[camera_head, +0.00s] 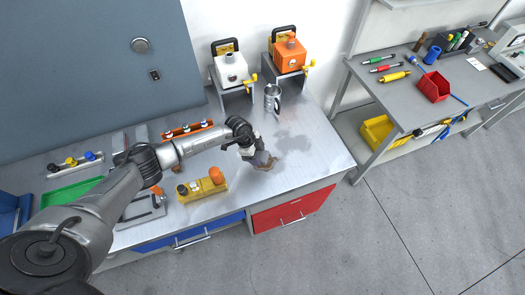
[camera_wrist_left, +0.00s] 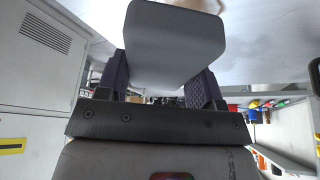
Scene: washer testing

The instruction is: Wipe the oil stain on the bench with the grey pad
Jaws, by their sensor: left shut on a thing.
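My left gripper (camera_head: 258,157) is low over the bench top (camera_head: 310,165), near its front right part. In the left wrist view it is shut on the grey pad (camera_wrist_left: 175,45), a smooth grey block between its two dark fingers. In the head view the pad is mostly hidden by the gripper. A brownish oil stain (camera_head: 267,166) shows at the gripper's tip; a bit of it also shows in the left wrist view (camera_wrist_left: 205,4), just beyond the pad. I cannot tell whether the pad touches the bench. My right gripper is not in view.
A metal mug (camera_head: 272,98) stands behind the gripper, near the white (camera_head: 230,70) and orange (camera_head: 290,55) units on stands. A yellow block with an orange knob (camera_head: 202,186) lies left of the gripper. The bench to the gripper's right is clear, with a darker grey patch (camera_head: 292,142).

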